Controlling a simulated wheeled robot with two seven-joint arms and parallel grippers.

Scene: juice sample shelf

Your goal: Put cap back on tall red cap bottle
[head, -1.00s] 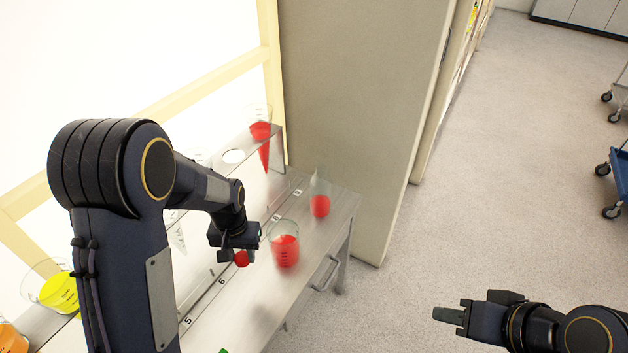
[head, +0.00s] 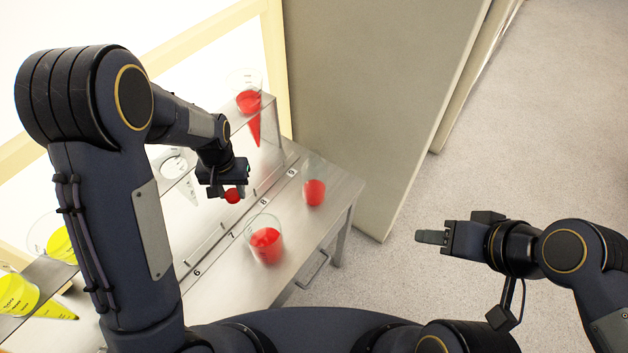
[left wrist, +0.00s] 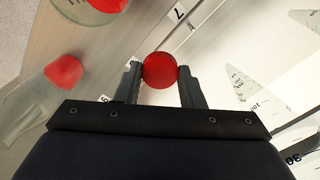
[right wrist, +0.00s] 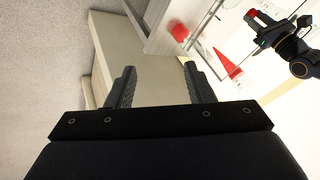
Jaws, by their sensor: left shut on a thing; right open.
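My left gripper (head: 226,188) is shut on a round red cap (left wrist: 160,71), held above the back part of the steel bench. The cap also shows under the fingers in the head view (head: 232,196). A tall clear vessel with red at its base (head: 314,192), likely the bottle, stands near label 9, to the right of the cap. It also shows in the left wrist view (left wrist: 64,72), apart from the gripper; I see no cap on it. My right gripper (head: 432,237) is open and empty, out over the floor right of the bench.
A clear beaker of red liquid (head: 266,243) stands on the bench in front of the left gripper. A raised shelf (head: 266,106) behind holds conical vessels, one red (head: 250,104). Yellow vessels stand at the left. A tall beige panel (head: 380,90) rises beyond the bench.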

